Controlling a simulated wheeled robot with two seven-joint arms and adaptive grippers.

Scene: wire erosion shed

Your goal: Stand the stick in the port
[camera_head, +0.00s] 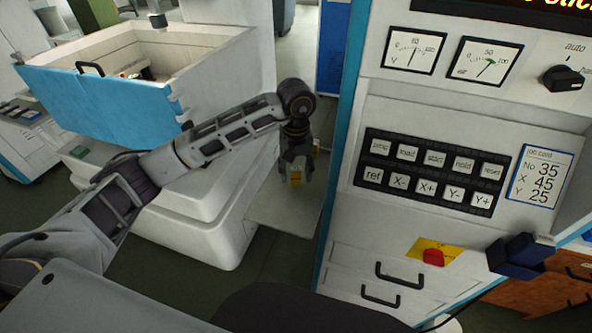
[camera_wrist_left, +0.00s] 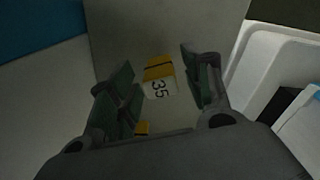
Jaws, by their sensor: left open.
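A yellow and white stick (camera_wrist_left: 159,78), marked 35 with a dark band, lies on the pale shelf (camera_wrist_left: 137,36) in the left wrist view. My right gripper is not in view.
The control cabinet (camera_head: 340,226) stands right of my left gripper, with a keypad (camera_head: 432,173), a job card reading 35, 45, 25 (camera_head: 544,176), a red button (camera_head: 433,257) and a dark blue box (camera_head: 519,254). A machine tank with a blue front (camera_head: 100,107) stands behind my left arm.

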